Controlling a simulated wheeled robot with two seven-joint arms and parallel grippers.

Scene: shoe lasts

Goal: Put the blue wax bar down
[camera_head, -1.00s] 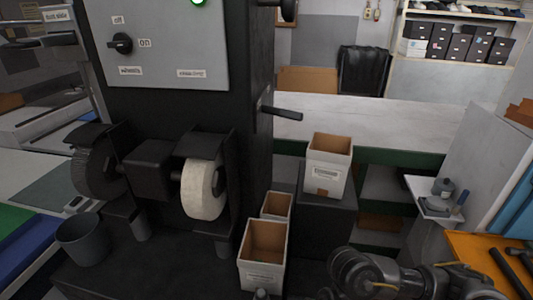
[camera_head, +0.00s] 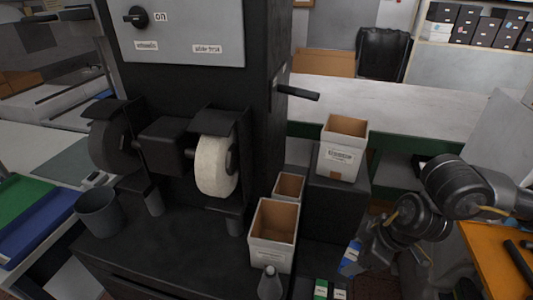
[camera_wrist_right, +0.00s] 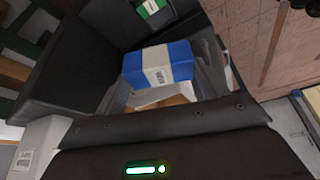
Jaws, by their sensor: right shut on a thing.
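The blue wax bar (camera_head: 349,258), blue with a white label band, is held in my right gripper (camera_head: 358,253) at the lower right of the head view. In the right wrist view the bar (camera_wrist_right: 157,66) sits between the grey fingers of my right gripper (camera_wrist_right: 165,80), which is shut on it. The bar is above and to the right of a green-and-white bar (camera_head: 320,289) in the head view; this green bar also shows in the wrist view (camera_wrist_right: 152,8). I cannot tell whether the blue bar touches anything below. My left gripper is not in view.
A white open box (camera_head: 273,235), a smaller box (camera_head: 288,187) and another box (camera_head: 343,150) on a dark block stand left of the gripper. A grey bottle (camera_head: 269,284) and a white-topped item (camera_head: 340,291) are near the front edge. A grinding machine (camera_head: 190,150) fills the left.

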